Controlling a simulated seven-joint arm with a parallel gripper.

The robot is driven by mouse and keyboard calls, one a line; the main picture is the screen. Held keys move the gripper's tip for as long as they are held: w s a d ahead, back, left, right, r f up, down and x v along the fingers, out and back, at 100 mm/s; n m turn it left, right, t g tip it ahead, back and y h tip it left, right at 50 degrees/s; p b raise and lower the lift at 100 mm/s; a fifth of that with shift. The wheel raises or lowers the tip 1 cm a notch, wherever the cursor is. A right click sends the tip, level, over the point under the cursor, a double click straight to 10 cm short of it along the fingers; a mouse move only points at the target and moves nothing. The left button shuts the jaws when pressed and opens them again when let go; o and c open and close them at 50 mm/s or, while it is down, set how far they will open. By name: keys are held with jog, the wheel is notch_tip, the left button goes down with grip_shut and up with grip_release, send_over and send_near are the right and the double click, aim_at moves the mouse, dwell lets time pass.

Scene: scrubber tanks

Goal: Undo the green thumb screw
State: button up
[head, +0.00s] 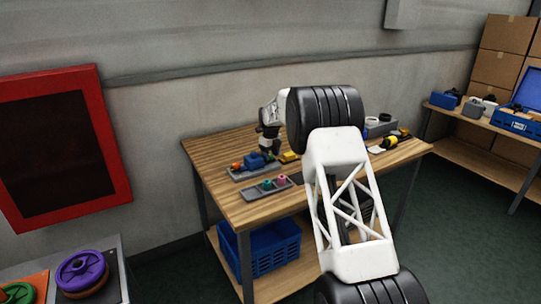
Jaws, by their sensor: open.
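My gripper (270,149) hangs over the left part of the wooden workbench, pointing down, close to a small assembly with a blue block (256,162) and an orange part (237,167) on a grey base. The gripper is open; its fingers are small and dark in the view, and I cannot tell whether anything lies between them. A small green-teal piece (267,185) sits in a grey tray in front of the assembly, beside a pink piece (281,180). I cannot tell whether the green piece is the thumb screw. My gripper and arm may hide other parts.
The grey tray (256,194) lies near the bench's front left. A yellow part (289,157) is right of the blue block. A yellow-black tool (390,142) lies further right. A blue crate (262,251) is below. My arm covers the bench middle.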

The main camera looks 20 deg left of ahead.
jog(key=c, duration=0.9)
jog(key=shift+c, duration=0.2)
